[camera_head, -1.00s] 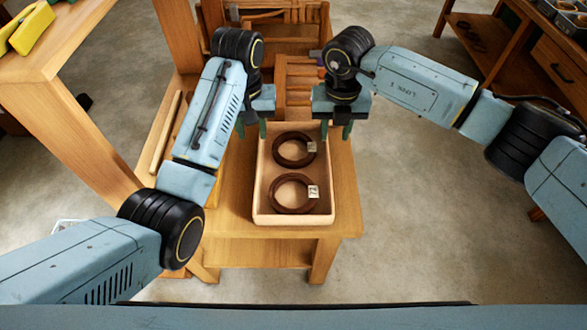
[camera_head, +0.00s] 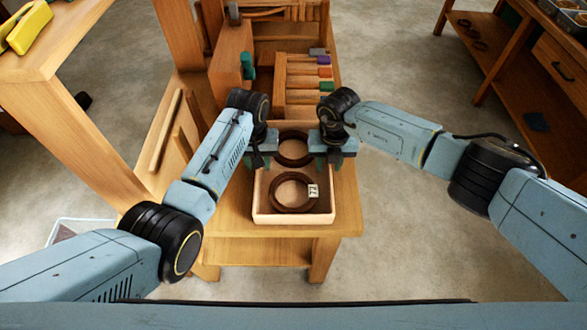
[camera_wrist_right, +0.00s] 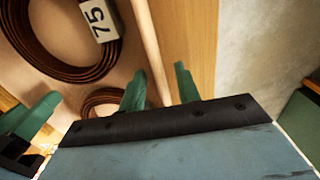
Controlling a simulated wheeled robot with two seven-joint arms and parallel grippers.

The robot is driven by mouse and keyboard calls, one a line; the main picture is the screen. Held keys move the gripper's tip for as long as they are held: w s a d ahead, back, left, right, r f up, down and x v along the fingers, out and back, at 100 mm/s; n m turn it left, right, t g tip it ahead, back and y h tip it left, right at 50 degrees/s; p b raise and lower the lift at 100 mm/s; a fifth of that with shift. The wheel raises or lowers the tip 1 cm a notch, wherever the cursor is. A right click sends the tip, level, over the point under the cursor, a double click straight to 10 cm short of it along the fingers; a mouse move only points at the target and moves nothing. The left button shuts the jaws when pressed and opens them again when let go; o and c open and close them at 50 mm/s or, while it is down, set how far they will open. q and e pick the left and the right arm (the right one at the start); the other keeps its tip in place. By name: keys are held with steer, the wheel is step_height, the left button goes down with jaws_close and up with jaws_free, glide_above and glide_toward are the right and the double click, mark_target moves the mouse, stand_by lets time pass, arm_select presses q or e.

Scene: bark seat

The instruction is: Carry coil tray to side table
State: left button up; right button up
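The coil tray (camera_head: 264,212), a pale shallow box, stands on a low wooden table (camera_head: 348,214). It holds two dark brown coils: the front coil (camera_head: 274,199) has a white tag, and the back coil (camera_head: 293,162) is partly between the grippers. My right gripper (camera_head: 333,158) is at the tray's right wall. In the right wrist view its green fingers (camera_wrist_right: 160,92) stand apart, one on each side of the tray wall (camera_wrist_right: 145,40). My left gripper (camera_head: 262,155) is at the left wall; its fingertips are mostly hidden, so its opening is unclear.
Behind the tray is a wooden seat-like structure with slats and coloured blocks (camera_head: 325,73). A wooden bench (camera_head: 30,70) with a yellow object stands at left. A wooden unit with a drawer (camera_head: 555,62) stands at upper right. Open floor (camera_head: 420,240) lies to the right.

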arm_select(q)
steer(key=shift+f, duration=0.1)
arm_select(e)
steer(key=shift+f, duration=0.15)
arm_select(q)
jaws_close()
arm_select(e)
jaws_close()
